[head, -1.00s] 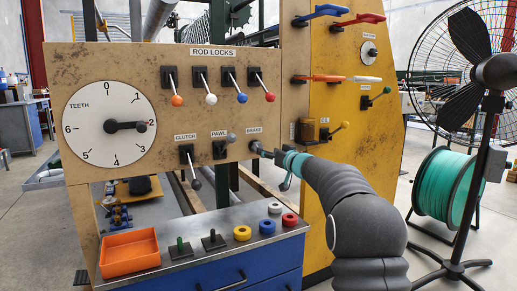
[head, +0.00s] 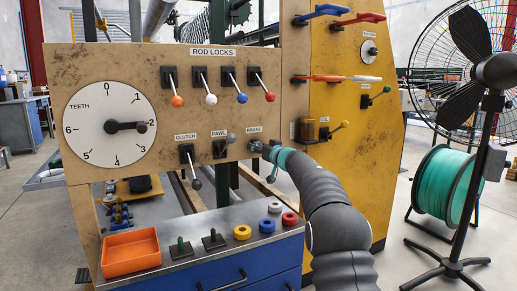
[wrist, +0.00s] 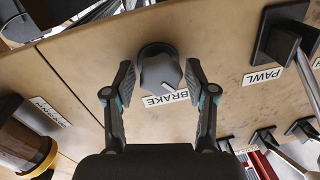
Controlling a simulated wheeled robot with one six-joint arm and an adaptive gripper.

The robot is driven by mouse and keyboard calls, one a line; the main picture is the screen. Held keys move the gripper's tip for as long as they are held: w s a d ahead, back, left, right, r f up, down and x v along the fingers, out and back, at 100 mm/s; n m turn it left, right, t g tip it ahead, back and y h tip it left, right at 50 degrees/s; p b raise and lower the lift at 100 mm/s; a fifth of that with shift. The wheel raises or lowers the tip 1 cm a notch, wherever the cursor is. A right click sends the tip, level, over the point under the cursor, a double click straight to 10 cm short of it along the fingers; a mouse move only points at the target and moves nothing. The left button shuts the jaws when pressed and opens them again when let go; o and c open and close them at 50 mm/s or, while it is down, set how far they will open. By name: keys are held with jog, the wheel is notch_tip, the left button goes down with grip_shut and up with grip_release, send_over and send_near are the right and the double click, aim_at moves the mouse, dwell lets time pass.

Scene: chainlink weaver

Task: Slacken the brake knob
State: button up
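The brake knob (wrist: 158,70) is a dark grey round knob with a white pointer mark, on the tan panel above its BRAKE label in the wrist view. The mark points toward the label's side, lower right. My gripper (wrist: 159,78) has one finger on each side of the knob. The fingers are open, with a narrow gap visible between each finger and the knob. In the head view, my gripper (head: 262,150) is at the panel just below the BRAKE label (head: 254,129) and mostly hides the knob.
The pawl lever (head: 221,147) and clutch lever (head: 188,157) are left of the knob. An amber-and-black fitting (wrist: 22,145) is at the wrist view's lower left. A cabinet top (head: 197,250) with an orange tray (head: 131,252) and colored rings lies below.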

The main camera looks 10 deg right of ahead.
jog(key=c, duration=0.7)
jog(key=shift+r+n+p, duration=0.1)
jog(key=shift+n+p, duration=0.3)
jog(key=shift+p, duration=0.15)
